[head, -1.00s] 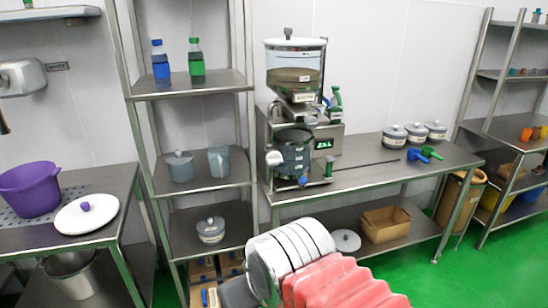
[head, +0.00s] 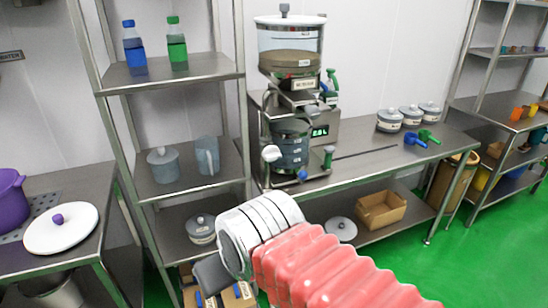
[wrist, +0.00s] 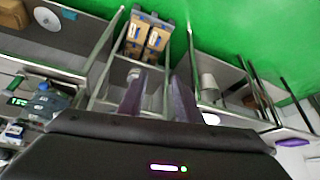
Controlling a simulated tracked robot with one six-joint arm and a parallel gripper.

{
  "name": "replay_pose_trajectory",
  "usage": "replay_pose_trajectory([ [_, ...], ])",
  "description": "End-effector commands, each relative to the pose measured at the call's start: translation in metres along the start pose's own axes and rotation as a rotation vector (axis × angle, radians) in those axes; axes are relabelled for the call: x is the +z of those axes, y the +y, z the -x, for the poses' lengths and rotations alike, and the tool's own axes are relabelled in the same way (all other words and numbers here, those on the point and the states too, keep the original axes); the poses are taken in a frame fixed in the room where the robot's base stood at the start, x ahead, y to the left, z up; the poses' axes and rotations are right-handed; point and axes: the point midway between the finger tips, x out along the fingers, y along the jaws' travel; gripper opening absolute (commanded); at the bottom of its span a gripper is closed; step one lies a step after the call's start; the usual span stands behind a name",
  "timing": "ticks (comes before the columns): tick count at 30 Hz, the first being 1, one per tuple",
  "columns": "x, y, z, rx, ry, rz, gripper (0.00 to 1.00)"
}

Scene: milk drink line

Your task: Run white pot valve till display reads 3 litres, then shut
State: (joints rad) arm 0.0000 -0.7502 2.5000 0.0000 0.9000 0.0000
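The dispenser (head: 290,85) stands on the steel counter, with a clear tank on top holding a brownish layer. Below it is a dark, see-through graduated vessel (head: 288,155). A white knob (head: 271,153) sits at its left, a blue knob (head: 302,175) low in front, and a green knob (head: 329,152) at right. Which one is the white pot valve is not certain. The green display (head: 319,131) seems to read 2.8 L; it also shows in the wrist view (wrist: 17,101), unreadable. My gripper (wrist: 160,95) has its fingers apart, empty, away from the knobs.
Several lidded pots (head: 409,118) and blue and green scoops (head: 416,139) are on the counter's right. A shelf rack (head: 170,82) with bottles stands left of the dispenser. A cardboard box (head: 381,211) and lid (head: 341,229) lie on the lower shelf.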

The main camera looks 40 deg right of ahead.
Motion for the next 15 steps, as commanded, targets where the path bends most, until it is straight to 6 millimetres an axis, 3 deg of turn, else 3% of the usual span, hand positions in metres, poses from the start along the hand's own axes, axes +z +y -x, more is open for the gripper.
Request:
replay_pose_trajectory([
  [5, 0.000, 0.000, 0.000, 0.000, 0.000, 0.000, 0.32],
  [9, -0.003, 0.003, -0.002, 0.006, 0.006, -0.005, 0.42],
  [15, -0.031, 0.022, -0.019, 0.058, 0.071, -0.037, 0.56],
])
